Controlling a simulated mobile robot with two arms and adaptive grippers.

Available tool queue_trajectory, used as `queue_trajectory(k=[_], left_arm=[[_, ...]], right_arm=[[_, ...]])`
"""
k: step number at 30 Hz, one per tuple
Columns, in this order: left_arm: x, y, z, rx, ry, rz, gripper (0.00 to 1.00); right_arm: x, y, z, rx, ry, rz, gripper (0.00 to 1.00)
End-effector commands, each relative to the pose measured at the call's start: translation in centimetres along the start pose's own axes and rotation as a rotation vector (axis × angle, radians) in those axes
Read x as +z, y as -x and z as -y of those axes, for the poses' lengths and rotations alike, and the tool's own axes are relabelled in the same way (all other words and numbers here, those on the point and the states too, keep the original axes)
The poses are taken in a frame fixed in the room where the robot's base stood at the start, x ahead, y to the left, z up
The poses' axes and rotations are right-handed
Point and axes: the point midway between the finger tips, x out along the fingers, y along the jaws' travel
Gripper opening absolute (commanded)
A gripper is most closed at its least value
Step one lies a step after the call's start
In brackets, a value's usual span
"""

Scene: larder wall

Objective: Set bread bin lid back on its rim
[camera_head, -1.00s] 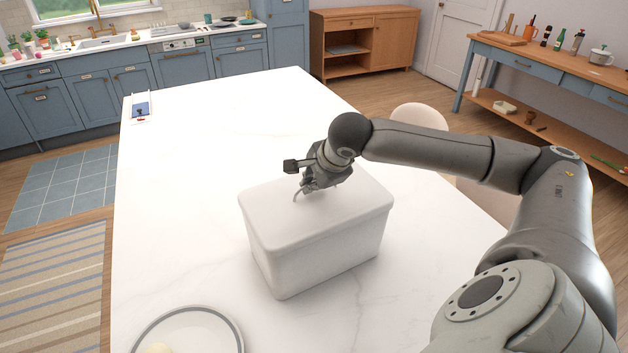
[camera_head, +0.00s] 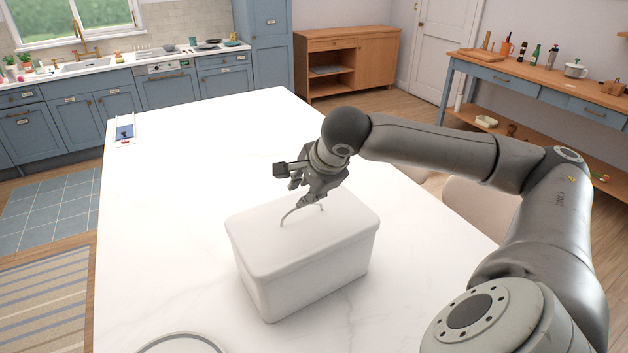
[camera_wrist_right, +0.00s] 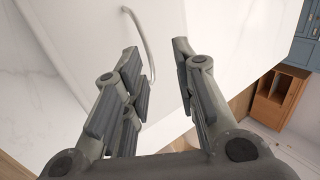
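The white bread bin (camera_head: 312,290) stands on the marble table. Its white lid (camera_head: 335,228) lies on top of it and looks level on the rim, with no gap that I can see. The lid has a thin arched handle (camera_head: 288,213), which also shows in the wrist view (camera_wrist_right: 146,40). My right gripper (camera_head: 308,200) is just above the lid at the handle's top. In the wrist view its fingers (camera_wrist_right: 157,52) are spread apart, with the handle close to the left finger and not pinched. My left gripper is not in view.
The marble table (camera_head: 170,240) is mostly clear around the bin. A plate (camera_head: 180,338) is cut off at the bottom edge. A small blue-and-white item (camera_head: 124,132) lies at the far left corner. A chair (camera_head: 480,205) stands at the table's right side.

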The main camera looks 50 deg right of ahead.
Motion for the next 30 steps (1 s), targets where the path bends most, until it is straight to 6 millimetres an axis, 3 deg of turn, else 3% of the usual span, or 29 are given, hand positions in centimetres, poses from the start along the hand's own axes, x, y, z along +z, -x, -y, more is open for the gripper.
queue_trajectory(k=[6, 12, 30], left_arm=[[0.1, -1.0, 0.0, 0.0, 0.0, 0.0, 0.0], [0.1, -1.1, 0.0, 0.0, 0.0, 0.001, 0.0], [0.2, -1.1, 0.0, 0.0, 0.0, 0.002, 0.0]], right_arm=[[0.0, 4.5, -0.1, -0.004, 0.001, -0.002, 0.27], [0.0, 6.8, 0.0, -0.001, 0.0, -0.001, 0.27], [0.0, 7.2, -0.1, 0.001, 0.0, 0.0, 0.27]])
